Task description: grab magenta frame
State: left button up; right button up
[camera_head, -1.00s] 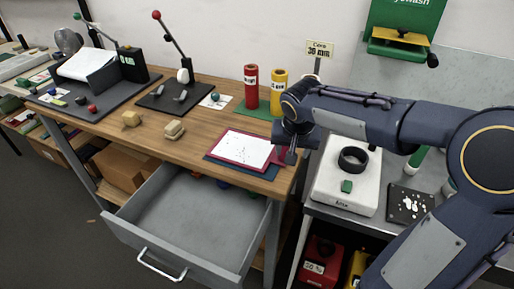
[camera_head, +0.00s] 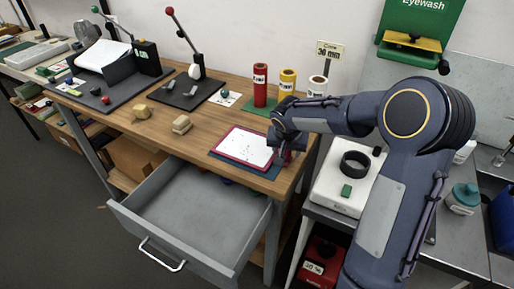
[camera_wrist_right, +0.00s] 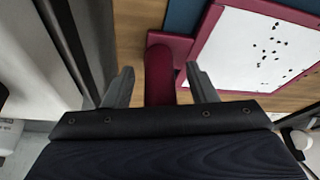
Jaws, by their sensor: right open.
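The magenta frame (camera_head: 232,157) lies on a dark blue mat (camera_head: 217,160) near the bench's right front corner. It holds a white sheet with dark specks (camera_head: 247,146). My right gripper (camera_head: 281,155) is at the frame's right end. In the right wrist view my right gripper (camera_wrist_right: 160,88) is open, its two fingers on either side of the frame's magenta handle (camera_wrist_right: 160,70), with a gap on each side. Whether a finger touches it I cannot tell. My left gripper is not in view.
An open grey drawer (camera_head: 190,205) juts out below the bench. Red (camera_head: 260,85) and yellow (camera_head: 286,88) rolls stand behind on a green mat. A white device with a black ring (camera_head: 355,162) stands right of the bench.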

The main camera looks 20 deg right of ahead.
jog(key=shift+c, duration=0.3)
jog(key=c, duration=0.9)
grip_shut()
jog(key=shift+r, duration=0.15)
